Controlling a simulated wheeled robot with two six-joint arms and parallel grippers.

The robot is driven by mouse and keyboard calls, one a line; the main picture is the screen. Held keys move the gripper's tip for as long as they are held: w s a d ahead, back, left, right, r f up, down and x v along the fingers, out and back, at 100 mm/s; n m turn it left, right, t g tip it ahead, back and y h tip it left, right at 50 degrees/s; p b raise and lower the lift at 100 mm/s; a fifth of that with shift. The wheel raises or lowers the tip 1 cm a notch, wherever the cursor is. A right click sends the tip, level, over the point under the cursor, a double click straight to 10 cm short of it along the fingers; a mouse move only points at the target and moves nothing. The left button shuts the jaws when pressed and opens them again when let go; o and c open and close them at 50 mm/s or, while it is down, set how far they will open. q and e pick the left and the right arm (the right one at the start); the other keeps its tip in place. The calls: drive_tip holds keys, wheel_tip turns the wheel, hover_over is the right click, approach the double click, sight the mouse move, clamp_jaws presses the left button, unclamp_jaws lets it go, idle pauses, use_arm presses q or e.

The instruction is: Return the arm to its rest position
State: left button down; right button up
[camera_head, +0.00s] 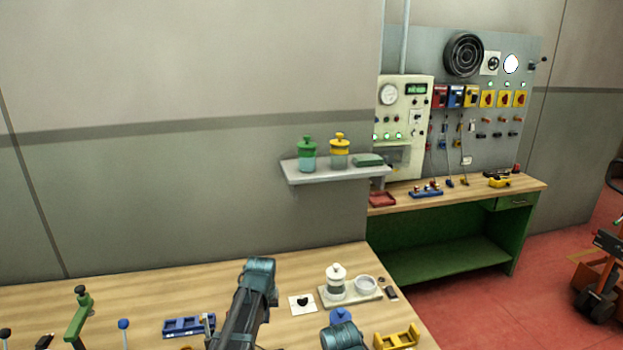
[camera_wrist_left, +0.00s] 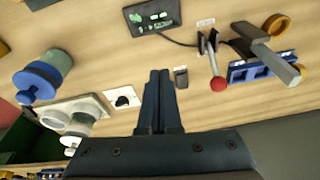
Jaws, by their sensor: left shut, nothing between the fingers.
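My left gripper (camera_wrist_left: 160,75) is shut in the left wrist view, its two dark fingers pressed together with nothing between them. It is over the wooden bench, apart from the objects there. In the head view my left arm (camera_head: 245,305) rises from the bottom edge with a teal joint at its top; its fingertips cannot be made out there. Another teal arm part of mine (camera_head: 342,337) shows at the bottom edge. My right gripper is not in view.
The bench holds a white-topped jar (camera_head: 336,284) and dish (camera_head: 366,285) on a tray, a black-knob plate (camera_head: 302,304), a blue-lidded jar (camera_wrist_left: 36,84), a blue rack (camera_head: 180,327), a green stand (camera_head: 78,318) and a yellow bracket (camera_head: 400,338). A wall shelf (camera_head: 335,174) stands behind.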

use_arm(q)
drive_tip(key=s+d+m+g, duration=0.1)
drive_tip(key=s+d, duration=0.2)
drive_tip(key=s, duration=0.5)
drive_tip(key=s+d+f+m+b, duration=0.1)
drive_tip(key=s+d+m, duration=0.1)
drive_tip(key=s, duration=0.6)
drive_tip(key=s+d+f+m+g, duration=0.1)
drive_tip(key=s+d+m, duration=0.1)
drive_tip(key=s+d, duration=0.3)
drive_tip(key=s, duration=0.3)
drive_tip(key=shift+s+g, duration=0.3)
drive_tip(key=shift+s, duration=0.05)
